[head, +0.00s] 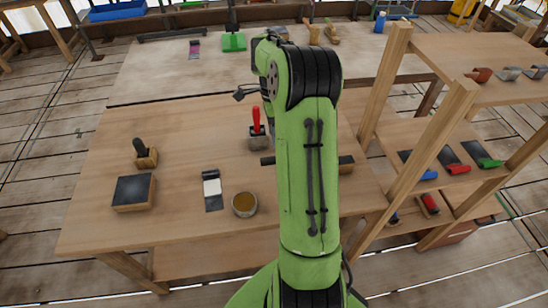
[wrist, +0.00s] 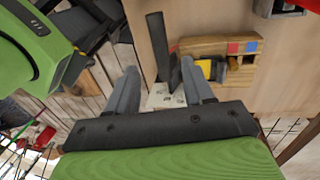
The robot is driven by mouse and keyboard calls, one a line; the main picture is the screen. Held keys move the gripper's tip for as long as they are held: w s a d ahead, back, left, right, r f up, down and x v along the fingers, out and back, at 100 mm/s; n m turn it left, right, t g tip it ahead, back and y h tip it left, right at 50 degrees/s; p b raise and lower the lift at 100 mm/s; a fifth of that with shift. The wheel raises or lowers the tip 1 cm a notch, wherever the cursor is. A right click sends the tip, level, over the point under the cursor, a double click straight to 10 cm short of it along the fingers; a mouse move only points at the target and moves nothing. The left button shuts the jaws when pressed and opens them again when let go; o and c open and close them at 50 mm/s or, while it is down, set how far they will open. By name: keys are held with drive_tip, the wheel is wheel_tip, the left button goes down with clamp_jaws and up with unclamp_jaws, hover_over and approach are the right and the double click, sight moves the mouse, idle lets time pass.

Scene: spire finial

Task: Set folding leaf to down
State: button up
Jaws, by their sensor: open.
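The wooden worktable (head: 120,205) stands in front of me in the head view, its top lying flat. A dark seam separates it from a paler table surface (head: 160,75) behind. I cannot tell which part is the folding leaf. My gripper (wrist: 165,92) shows in the wrist view with its two grey fingers spread apart and nothing clearly held between them. Beyond the fingertips are a dark upright bar (wrist: 157,45) and a pale wooden surface (wrist: 285,85).
On the worktable are a dark-topped block (head: 134,192), a tin (head: 244,204), a black-and-white tool (head: 212,190) and a red-handled tool (head: 257,125). A wooden shelf unit (head: 455,105) stands close on the right. A wooden block with coloured squares (wrist: 222,48) lies beyond the gripper.

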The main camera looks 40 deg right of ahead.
drive_tip(key=f, duration=0.5)
drive_tip(key=s+f, duration=0.1)
drive_tip(key=f, duration=0.2)
drive_tip(key=shift+s+a+b, duration=0.1)
drive_tip(key=shift+a+b, duration=0.25)
drive_tip(key=shift+a, duration=0.05)
drive_tip(key=shift+r, duration=0.1)
clamp_jaws()
